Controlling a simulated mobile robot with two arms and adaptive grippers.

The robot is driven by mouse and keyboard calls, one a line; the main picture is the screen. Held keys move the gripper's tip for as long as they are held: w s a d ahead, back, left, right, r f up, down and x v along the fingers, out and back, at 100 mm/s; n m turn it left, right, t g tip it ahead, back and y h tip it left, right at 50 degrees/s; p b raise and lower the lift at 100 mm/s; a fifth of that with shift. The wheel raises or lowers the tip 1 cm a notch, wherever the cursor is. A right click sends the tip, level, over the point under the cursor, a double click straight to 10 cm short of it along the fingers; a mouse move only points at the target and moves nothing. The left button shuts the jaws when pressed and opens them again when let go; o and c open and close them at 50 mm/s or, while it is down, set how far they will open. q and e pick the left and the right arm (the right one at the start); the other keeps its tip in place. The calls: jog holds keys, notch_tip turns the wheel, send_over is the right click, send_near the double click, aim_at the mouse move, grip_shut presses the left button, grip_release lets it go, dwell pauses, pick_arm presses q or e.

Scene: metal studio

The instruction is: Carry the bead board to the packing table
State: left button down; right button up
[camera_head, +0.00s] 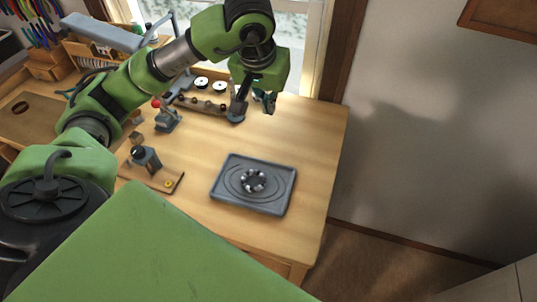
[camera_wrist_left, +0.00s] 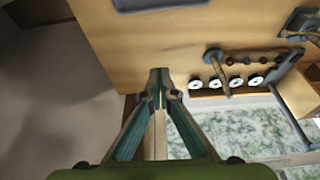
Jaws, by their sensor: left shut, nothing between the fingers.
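The bead board (camera_head: 226,182) is a grey, rounded rectangular tray with curved grooves and a ring of dark and pale beads at its middle. It lies flat on the wooden workbench (camera_head: 318,150), near the right end. In the left wrist view a grey edge at the top, likely the board (camera_wrist_left: 165,4), shows. My left gripper (camera_head: 269,107) hangs over the window-side edge of the bench, apart from the board. In the wrist view its fingertips (camera_wrist_left: 158,74) meet with nothing between them. My right gripper is not in view. I cannot pick out a packing table.
A small grey tool on a wooden base (camera_head: 150,172) stands left of the board. A rack with dark knobs (camera_head: 203,107) and white-topped spools (camera_head: 219,87) stand by the window. A red-knobbed tool (camera_head: 166,118) is nearby. Open floor (camera_head: 375,255) lies right of the bench.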

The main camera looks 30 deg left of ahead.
pick_arm(q)
jog(key=b, duration=0.4)
send_over(269, 158)
notch_tip(269, 158, down, 4)
jog(key=x, duration=0.4)
jog(key=s+x, duration=0.1)
jog(key=x, duration=0.8)
jog(key=shift+s+d+f, duration=0.25)
jog(key=shift+d+f, duration=0.05)
jog(key=shift+f, duration=0.2)
jog(key=s+p, duration=0.1)
jog(key=s, duration=0.2)
jog(key=shift+s+d+r+p, duration=0.1)
jog(key=shift+d+r+p, duration=0.1)
jog(key=shift+d+p, duration=0.2)
jog(key=shift+s, duration=0.35)
jog(key=shift+f, duration=0.1)
